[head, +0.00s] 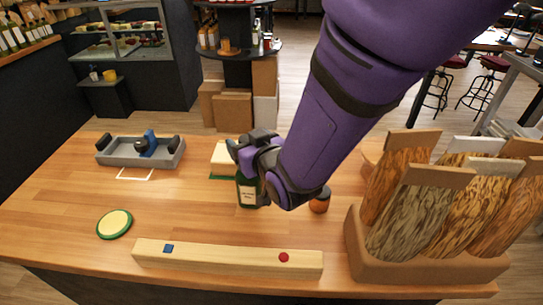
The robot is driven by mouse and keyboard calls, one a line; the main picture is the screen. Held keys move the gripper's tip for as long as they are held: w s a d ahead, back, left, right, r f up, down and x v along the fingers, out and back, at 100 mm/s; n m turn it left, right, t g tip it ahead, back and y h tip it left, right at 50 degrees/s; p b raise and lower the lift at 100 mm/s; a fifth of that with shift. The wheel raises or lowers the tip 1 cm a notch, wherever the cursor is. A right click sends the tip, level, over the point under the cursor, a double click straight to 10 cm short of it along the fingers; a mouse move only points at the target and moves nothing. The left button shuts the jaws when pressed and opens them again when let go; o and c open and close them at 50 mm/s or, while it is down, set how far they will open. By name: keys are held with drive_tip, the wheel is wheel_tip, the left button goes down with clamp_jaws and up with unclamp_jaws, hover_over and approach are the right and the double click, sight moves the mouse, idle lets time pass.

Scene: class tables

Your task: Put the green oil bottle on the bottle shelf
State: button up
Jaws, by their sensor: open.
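A dark green bottle (248,193) with a pale label stands upright on the wooden table in the head view. Its top is hidden behind my gripper. My gripper (246,152) is open at the bottle's upper part. I cannot tell whether its fingers are around the neck or touching it. A wall shelf (25,47) holding several bottles is at the upper left, beyond the table. I cannot tell for sure which place is the bottle shelf.
A grey tray (117,155) holds a blue-and-black item at the back left. A green-rimmed disc (115,224), a long wooden block (225,260) and an orange-and-black round object (320,200) lie on the table. A rack (420,265) of boards fills the right.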

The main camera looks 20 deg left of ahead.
drive_tip(key=shift+w+a, duration=0.15)
drive_tip(key=shift+a, duration=0.15)
drive_tip(key=shift+c, duration=0.4)
clamp_jaws()
